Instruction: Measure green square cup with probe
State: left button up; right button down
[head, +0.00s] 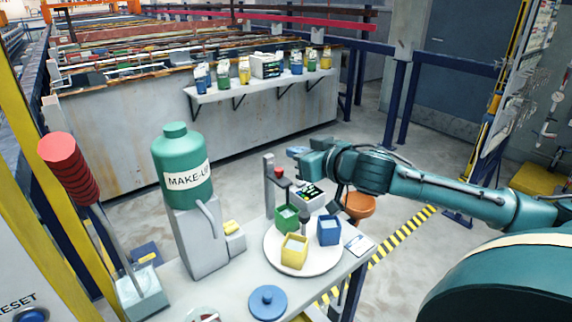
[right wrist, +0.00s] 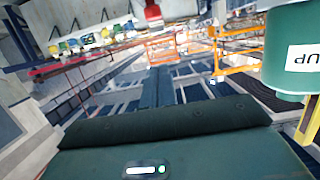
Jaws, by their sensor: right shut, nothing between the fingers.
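The green square cup (head: 286,217) stands on a round white plate (head: 272,252) on the table, with pale liquid in it. A yellow square cup (head: 294,251) is in front of it and a blue square cup (head: 328,230) to its right. Behind is a grey meter (head: 308,196) with a lit display. A post stand with a red-topped part (head: 278,172) rises behind the green cup; I cannot tell whether this is the probe. My right gripper (head: 298,151) is shut and empty, above and behind the cups, touching none of them. My left gripper is out of view.
A green MAKE-UP bottle (head: 181,165) stands on a grey dispenser at the left of the table; its side also shows in the right wrist view (right wrist: 292,60).

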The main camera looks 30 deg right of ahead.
aim_at(286, 186)
jog(key=x, duration=0.2)
jog(key=p+x, duration=0.1)
jog(key=x, duration=0.1)
jog(key=shift+a+r, duration=0.15)
jog(key=shift+r, duration=0.1)
notch_tip(286, 186, down, 3)
jog(key=shift+r, duration=0.1)
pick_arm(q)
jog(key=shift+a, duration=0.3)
pick_arm(e)
jog(key=shift+f, duration=0.85)
notch_tip(286, 186, down, 6)
jog(key=b, duration=0.2)
jog(key=shift+r+b, duration=0.1)
jog(key=shift+b, duration=0.2)
jog(key=shift+f, duration=0.25)
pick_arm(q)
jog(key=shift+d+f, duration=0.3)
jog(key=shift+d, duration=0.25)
pick_arm(e)
jog(key=shift+s, duration=0.1)
